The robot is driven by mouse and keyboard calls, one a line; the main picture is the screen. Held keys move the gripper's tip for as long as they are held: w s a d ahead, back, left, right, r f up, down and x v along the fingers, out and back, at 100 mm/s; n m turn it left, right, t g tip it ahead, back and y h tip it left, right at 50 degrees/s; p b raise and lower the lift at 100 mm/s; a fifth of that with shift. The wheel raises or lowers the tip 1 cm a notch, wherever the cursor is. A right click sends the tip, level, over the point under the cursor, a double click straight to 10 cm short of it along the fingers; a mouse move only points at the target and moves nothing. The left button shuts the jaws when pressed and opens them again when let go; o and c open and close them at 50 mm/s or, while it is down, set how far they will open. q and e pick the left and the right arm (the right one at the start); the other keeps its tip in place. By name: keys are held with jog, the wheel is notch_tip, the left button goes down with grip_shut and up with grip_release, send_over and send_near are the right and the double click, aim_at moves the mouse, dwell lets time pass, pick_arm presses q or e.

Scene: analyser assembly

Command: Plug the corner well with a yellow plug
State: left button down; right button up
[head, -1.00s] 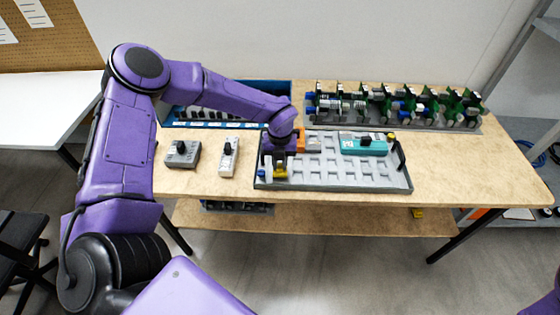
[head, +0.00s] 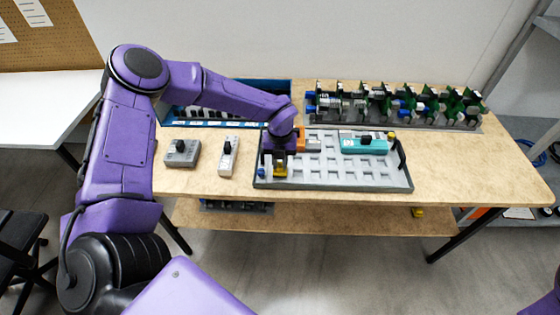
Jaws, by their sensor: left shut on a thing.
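A grey tray with rows of square wells (head: 340,176) stands at the front of the wooden table. My left gripper (head: 281,168) points down over the tray's front left part. It is shut on a yellow plug (head: 281,173), low over the wells near the front left corner. I cannot tell whether the plug touches a well. The gripper hides some of the wells there. Another small yellow piece (head: 391,135) shows at the tray's back right corner. My right gripper is not in view.
A teal module (head: 363,144) and an orange and grey module (head: 309,144) sit at the tray's back. Two grey devices (head: 182,153) (head: 228,157) stand left of the tray. A blue bin (head: 200,124) and a rack of green boards (head: 400,110) are behind. The table's right end is clear.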

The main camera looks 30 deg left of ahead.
pick_arm(q)
jog(key=shift+f+b, duration=0.3)
dwell(0.4)
jog(key=c, duration=0.9)
grip_release()
jog(key=shift+c, duration=0.2)
jog(key=c, duration=0.4)
jog(key=shift+o, duration=0.2)
jog(key=shift+r+p, duration=1.35)
jog(key=shift+r, duration=0.65)
notch_tip(320, 180, up, 7)
jog(key=p, duration=0.5)
jog(key=shift+f, duration=0.1)
